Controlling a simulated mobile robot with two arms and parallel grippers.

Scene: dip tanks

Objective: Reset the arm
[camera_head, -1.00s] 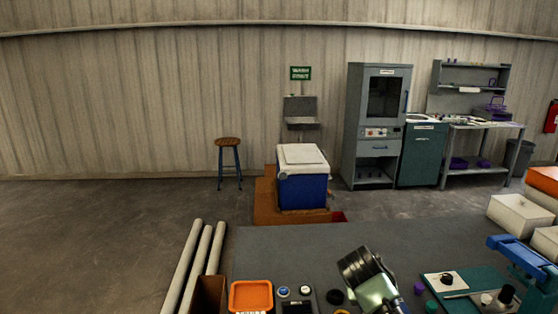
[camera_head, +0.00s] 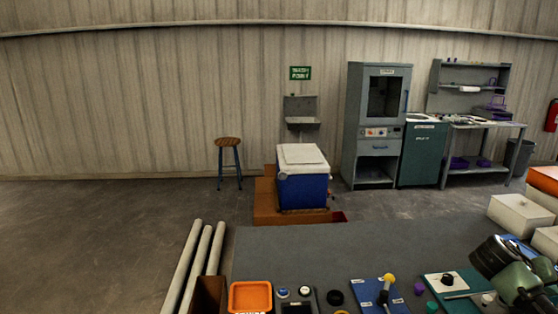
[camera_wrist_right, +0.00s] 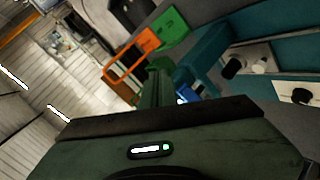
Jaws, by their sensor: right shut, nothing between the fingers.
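My right arm (camera_head: 515,272) shows at the lower right in the head view, a green and black wrist over the right end of the grey bench (camera_head: 300,245). In the right wrist view my right gripper (camera_wrist_right: 157,80) is dark green, with its fingers together and nothing held between them. It points toward an orange frame (camera_wrist_right: 118,74) and a green piece (camera_wrist_right: 175,24); I cannot tell how far off they are. My left gripper is not in view.
The bench holds an orange tray (camera_head: 250,296), a blue board (camera_head: 365,300) with a yellow-knobbed lever (camera_head: 388,279), and a green board (camera_head: 437,281). White boxes (camera_head: 519,214) stand at the right. The bench's back middle is clear.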

